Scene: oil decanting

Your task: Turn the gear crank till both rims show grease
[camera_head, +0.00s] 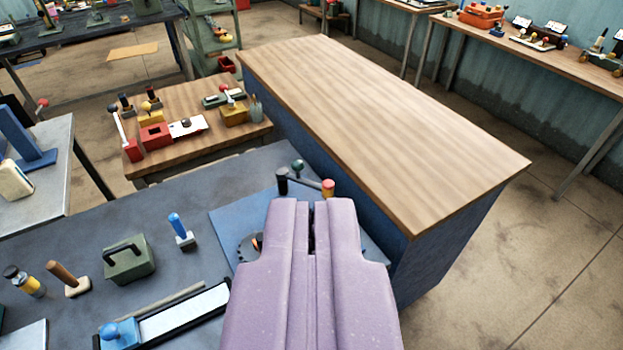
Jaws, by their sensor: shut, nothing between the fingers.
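My gripper (313,204) is purple and shut, with nothing held, seen from behind at the bottom middle. A blue base plate (230,221) lies under this area on the dark bench. Part of a dark toothed gear (245,248) shows just left of my gripper. My gripper hides the rest of the gear work, so I cannot see both rims or any grease on them. I cannot tell whether my gripper touches the crank.
The dark bench (190,205) holds a green box with a handle (127,259), a blue-handled tool (181,230) and a white-topped slide (185,312). A raised wooden-topped cabinet (385,130) stands close behind and right, its top bare. A small wooden table (195,95) holds several devices.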

